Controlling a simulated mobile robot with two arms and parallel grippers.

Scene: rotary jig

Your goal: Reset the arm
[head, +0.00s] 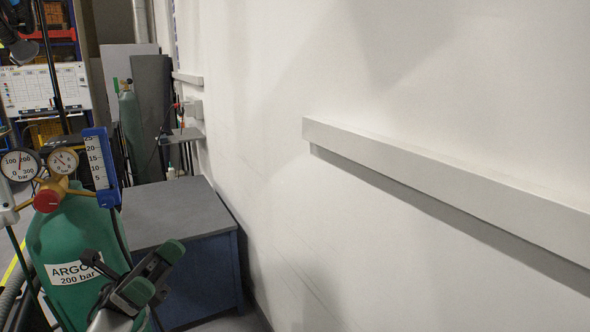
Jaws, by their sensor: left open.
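My left gripper (157,271) shows at the lower left, with dark fingers and green pads. It is open, and I see nothing between its fingers. It overlaps the lower right of the green argon cylinder in the picture; I cannot tell the distance between them. My right gripper is not in view. No rotary jig shows in this view.
The green argon cylinder (72,238) carries gauges (62,161) and a blue flow meter (101,165). A blue cabinet with a grey top (170,212) stands behind, against the white wall (400,70). A pale rail (440,180) juts from the wall.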

